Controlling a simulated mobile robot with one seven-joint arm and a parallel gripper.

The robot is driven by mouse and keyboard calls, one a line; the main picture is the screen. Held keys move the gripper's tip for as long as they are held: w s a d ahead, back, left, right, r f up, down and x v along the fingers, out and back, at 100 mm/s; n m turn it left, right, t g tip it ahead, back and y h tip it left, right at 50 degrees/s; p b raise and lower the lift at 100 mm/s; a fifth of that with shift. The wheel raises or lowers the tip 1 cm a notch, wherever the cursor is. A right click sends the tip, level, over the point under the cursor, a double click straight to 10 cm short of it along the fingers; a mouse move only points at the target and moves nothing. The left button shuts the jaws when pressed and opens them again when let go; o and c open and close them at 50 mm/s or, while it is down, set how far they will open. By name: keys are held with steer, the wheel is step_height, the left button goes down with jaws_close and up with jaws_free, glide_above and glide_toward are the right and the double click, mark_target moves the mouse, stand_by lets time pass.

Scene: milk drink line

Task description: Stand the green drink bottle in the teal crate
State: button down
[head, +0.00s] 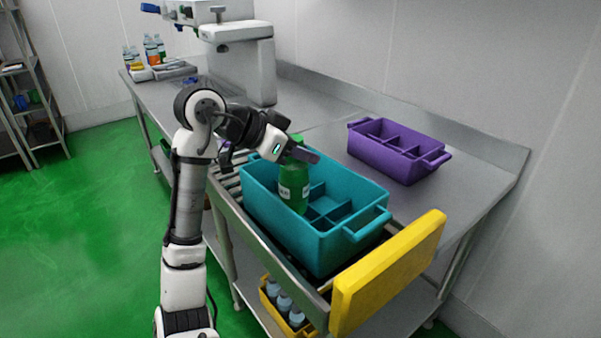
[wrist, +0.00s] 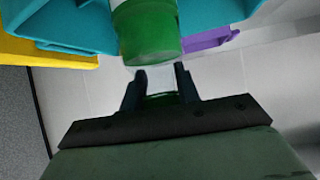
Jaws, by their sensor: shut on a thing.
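The green drink bottle (head: 293,183), with a white label, is upright or nearly so in the head view. My gripper (head: 302,152) is shut on its upper part, near the cap. The bottle's lower part overlaps the inside of the teal crate (head: 286,236); I cannot tell whether its base rests on the crate floor. In the wrist view, the bottle (wrist: 150,38) shows beyond my gripper (wrist: 160,78), with the teal crate (wrist: 215,12) around it. The crate's dividers show to the right of the bottle.
A purple divided crate (head: 384,160) stands on the steel counter to the right. A yellow panel (head: 385,280) rises at the near end of the counter. Several bottles stand in a yellow crate (head: 268,300) below. More bottles (head: 152,50) stand at the far left.

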mark_target(300, 173)
steer(key=shift+f, duration=2.55)
steer(key=c, duration=1)
jaws_free()
steer(key=shift+f, duration=0.1)
steer(key=b+v, duration=0.1)
steer(key=v, duration=1.1)
steer(key=shift+s, duration=0.1)
